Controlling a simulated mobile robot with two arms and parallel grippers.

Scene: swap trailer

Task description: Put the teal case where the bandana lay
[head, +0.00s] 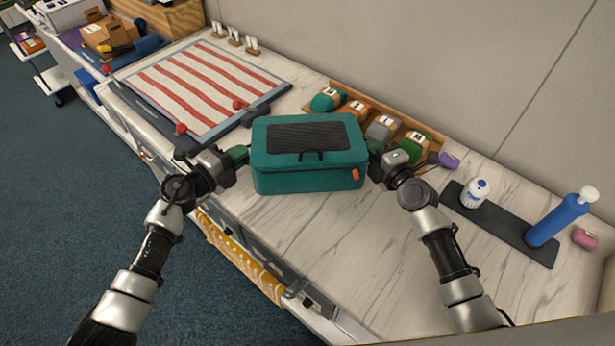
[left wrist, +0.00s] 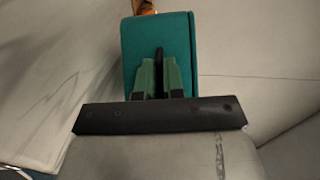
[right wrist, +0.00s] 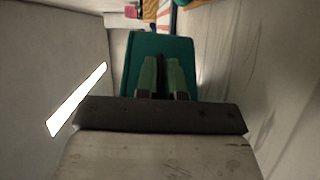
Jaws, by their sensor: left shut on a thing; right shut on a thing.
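The teal case (head: 310,180), with a dark mesh lid panel and an orange tab, is between my two grippers above the marble counter. My left gripper (head: 234,157) is shut on a dark side handle at its left end. My right gripper (head: 376,153) is shut at its right end. The wrist views show the case's ends, in the left wrist view (left wrist: 135,60) and the right wrist view (right wrist: 140,60), with the green fingers on the handles. A yellow patterned cloth, possibly the bandana (head: 241,262), hangs at the counter's front.
A red-and-white striped mat (head: 197,90) with red knobs lies left of the case. A wooden rack (head: 350,95) holds several coloured items behind it. A dark mat (head: 490,222) with a white bottle (head: 475,193) and a blue bottle (head: 560,217) is right. Marble in front is clear.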

